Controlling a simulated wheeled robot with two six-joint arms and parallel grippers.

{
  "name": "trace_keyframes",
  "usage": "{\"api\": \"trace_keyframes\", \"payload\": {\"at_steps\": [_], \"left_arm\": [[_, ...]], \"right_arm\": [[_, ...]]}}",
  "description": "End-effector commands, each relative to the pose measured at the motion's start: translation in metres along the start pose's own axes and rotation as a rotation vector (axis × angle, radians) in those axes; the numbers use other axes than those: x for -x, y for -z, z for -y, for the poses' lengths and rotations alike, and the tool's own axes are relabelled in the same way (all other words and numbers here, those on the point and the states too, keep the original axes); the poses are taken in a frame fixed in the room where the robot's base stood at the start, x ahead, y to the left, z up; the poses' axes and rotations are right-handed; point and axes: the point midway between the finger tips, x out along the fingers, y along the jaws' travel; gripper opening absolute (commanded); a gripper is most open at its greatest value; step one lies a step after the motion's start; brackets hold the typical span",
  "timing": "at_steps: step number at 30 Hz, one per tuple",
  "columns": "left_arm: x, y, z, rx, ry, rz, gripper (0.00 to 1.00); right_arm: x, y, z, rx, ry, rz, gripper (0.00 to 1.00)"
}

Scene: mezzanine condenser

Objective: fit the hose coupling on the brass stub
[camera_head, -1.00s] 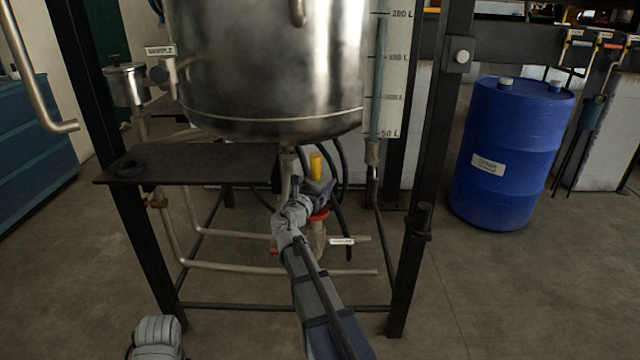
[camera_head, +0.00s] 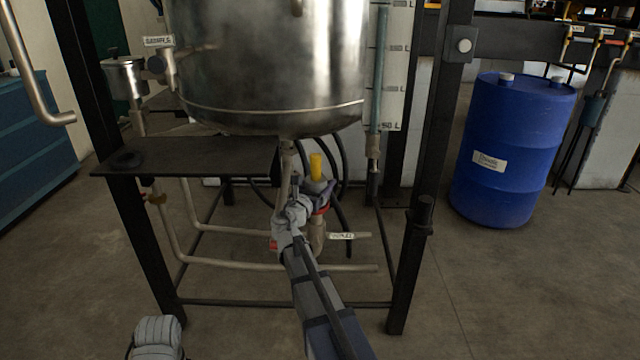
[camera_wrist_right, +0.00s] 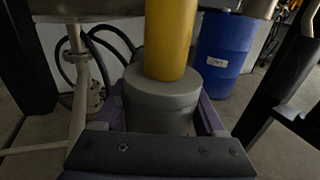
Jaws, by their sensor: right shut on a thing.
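My right gripper (camera_head: 320,192) is below the steel vessel, beside its drain pipe. In the right wrist view its purple fingers (camera_wrist_right: 160,122) are shut on a grey cylindrical collar, which I take to be the hose coupling (camera_wrist_right: 158,103). A yellow cylinder (camera_wrist_right: 169,38) rises upright from the collar and runs out of the top of that view; it also shows in the head view (camera_head: 316,167). A tan upright piece (camera_head: 317,236) shows below the gripper. I cannot tell whether it is the brass stub or touches the coupling. My left gripper is not in view.
The steel vessel (camera_head: 265,75) hangs above in a dark frame with posts (camera_head: 408,270). Black hoses (camera_head: 342,165) loop behind the gripper. Pipes (camera_head: 275,266) run low across the frame. A dark shelf (camera_head: 190,158) is at left. A blue drum (camera_head: 513,150) stands at right, with open floor before it.

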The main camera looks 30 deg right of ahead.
Motion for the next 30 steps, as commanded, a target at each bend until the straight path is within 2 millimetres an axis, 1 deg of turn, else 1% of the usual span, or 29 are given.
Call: {"api": "trace_keyframes", "payload": {"at_steps": [1,6,8,14,17,24,30], "left_arm": [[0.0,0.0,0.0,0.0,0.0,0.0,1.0],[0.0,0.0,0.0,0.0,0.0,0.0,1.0],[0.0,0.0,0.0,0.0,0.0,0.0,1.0],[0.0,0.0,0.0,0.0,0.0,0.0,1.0],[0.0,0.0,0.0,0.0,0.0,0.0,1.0],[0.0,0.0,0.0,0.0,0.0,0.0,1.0],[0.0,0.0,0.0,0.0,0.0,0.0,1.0]], "right_arm": [[0.0,0.0,0.0,0.001,0.0,0.001,0.76],[0.0,0.0,0.0,0.001,0.0,0.0,0.95],[0.0,0.0,0.0,0.0,0.0,0.0,1.0],[0.0,0.0,0.0,-0.001,0.0,-0.001,1.0],[0.006,0.0,0.001,0.0,-0.001,0.0,1.0],[0.046,0.0,0.001,0.0,-0.003,0.0,1.0],[0.07,0.0,0.001,0.0,-0.002,0.0,1.0]]}}
